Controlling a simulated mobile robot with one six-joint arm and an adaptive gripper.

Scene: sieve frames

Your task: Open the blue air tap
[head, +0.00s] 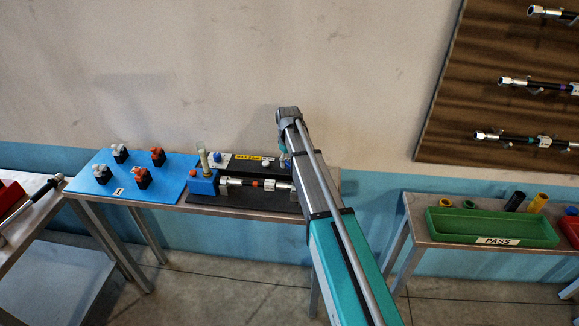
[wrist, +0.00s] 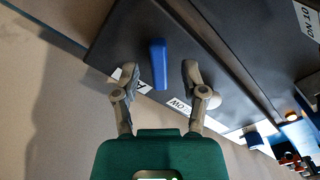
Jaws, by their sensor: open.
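The blue air tap shows in the wrist view as a blue lever handle (wrist: 158,63) over a dark panel. My gripper (wrist: 160,78) is open, with one finger on each side of the handle and gaps visible on both sides. How deep the fingertips reach along the handle is hard to tell. In the head view my gripper (head: 284,158) hangs down at the right part of the bench fixture, and my arm largely hides the tap there.
A blue mat (head: 165,185) with several small valves lies left. A green PASS tray (head: 490,230) stands on the right table. A wall is close behind the bench.

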